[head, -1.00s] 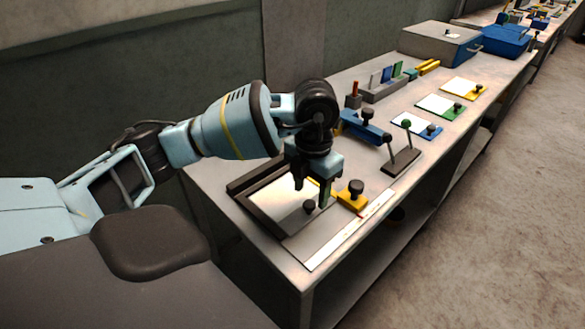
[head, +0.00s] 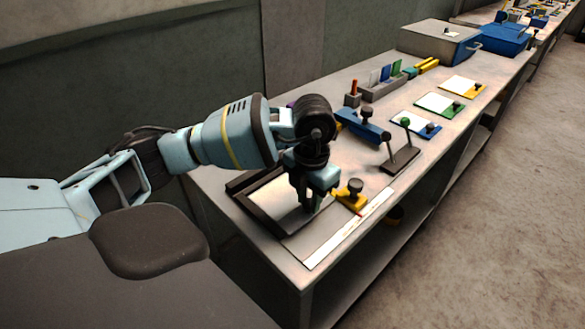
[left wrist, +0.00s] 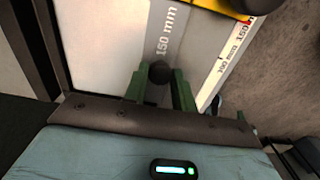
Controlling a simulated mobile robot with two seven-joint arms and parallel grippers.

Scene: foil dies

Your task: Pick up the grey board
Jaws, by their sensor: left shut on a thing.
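The grey board (head: 293,226) lies in a dark corner frame at the near end of the bench, with a white sheet on it. In the left wrist view the grey board (left wrist: 172,48) shows a "150 mm" marking and a black knob (left wrist: 159,72). My left gripper (head: 308,206) points down over the board, its fingers on either side of the knob. In the left wrist view the green fingers of my left gripper (left wrist: 159,88) are shut on the knob. The gripper hides part of the board in the head view. My right gripper is not in view.
A yellow block with a black knob (head: 351,194) sits just right of the gripper. A white ruler strip (head: 348,230) runs along the bench's front edge.

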